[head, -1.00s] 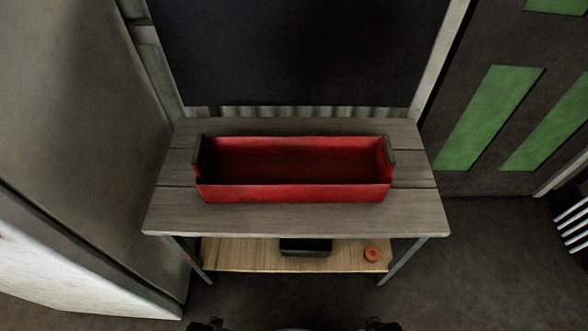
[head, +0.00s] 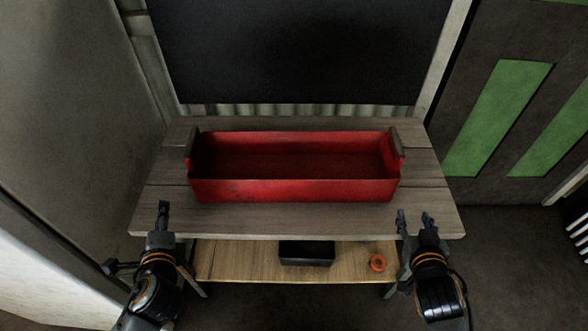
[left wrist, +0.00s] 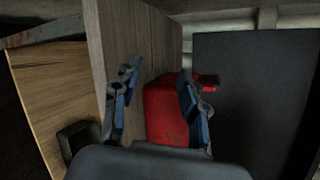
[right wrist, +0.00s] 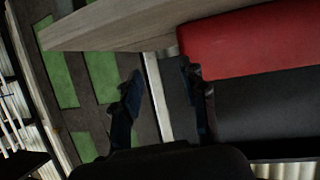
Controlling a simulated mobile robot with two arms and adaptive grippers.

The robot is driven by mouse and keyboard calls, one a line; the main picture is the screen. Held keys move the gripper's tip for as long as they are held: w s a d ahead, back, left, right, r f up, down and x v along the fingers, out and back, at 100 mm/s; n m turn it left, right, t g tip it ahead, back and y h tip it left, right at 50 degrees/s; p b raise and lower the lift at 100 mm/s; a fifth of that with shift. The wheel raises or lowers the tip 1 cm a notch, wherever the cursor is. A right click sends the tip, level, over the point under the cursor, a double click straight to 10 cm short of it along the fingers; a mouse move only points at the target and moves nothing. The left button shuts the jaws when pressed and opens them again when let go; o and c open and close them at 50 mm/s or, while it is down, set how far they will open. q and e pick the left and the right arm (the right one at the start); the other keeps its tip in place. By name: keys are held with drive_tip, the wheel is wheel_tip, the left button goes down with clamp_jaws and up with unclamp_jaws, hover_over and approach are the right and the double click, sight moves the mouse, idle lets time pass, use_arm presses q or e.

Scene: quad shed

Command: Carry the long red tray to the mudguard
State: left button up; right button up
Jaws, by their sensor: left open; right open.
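The long red tray (head: 290,190) sits upright on the grey wooden bench (head: 240,217), with a dark handle at each short end. It looks empty. My left gripper (head: 163,212) is open and empty at the bench's front left edge, short of the tray's left end. In the left wrist view the tray (left wrist: 163,112) shows beyond the fingers. My right gripper (head: 414,218) is open and empty at the front right edge, short of the tray's right end. The tray also shows in the right wrist view (right wrist: 240,42), beside the fingers. I cannot make out a mudguard.
A lower shelf (head: 235,262) holds a black box (head: 307,253) and a small orange ring (head: 377,263). A dark panel (head: 300,50) stands behind the bench. A pale cabinet wall (head: 80,120) is close on the left. Open floor (head: 510,250) lies to the right.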

sight(193, 144)
drive_tip(key=shift+w+r+t+y, duration=0.3)
drive_tip(key=shift+w+r+t, duration=0.6)
drive_tip(key=shift+w+r, duration=0.3)
use_arm(q)
drive_tip(key=w+d+r+m+t+h, duration=0.4)
drive_tip(key=w+m+t+h, duration=0.1)
drive_tip(key=m, duration=1.1)
drive_tip(key=shift+w+r+m, duration=0.15)
drive_tip(key=shift+r+m, duration=0.1)
drive_tip(key=shift+m, duration=0.15)
use_arm(e)
drive_tip(key=r+t, duration=0.1)
drive_tip(key=w+a+r+n+t+y, duration=0.1)
drive_tip(key=w+r+t+y, duration=0.1)
drive_tip(key=shift+w+a+r, duration=0.25)
drive_tip(key=shift+a+r, duration=0.05)
drive_tip(key=shift+a, duration=0.05)
use_arm(q)
drive_tip(key=shift+w, duration=0.1)
use_arm(e)
drive_tip(key=shift+w, duration=0.1)
use_arm(q)
drive_tip(key=w, duration=1.3)
drive_tip(key=shift+w, duration=0.35)
use_arm(e)
drive_tip(key=w, duration=1.3)
drive_tip(key=shift+w, duration=0.35)
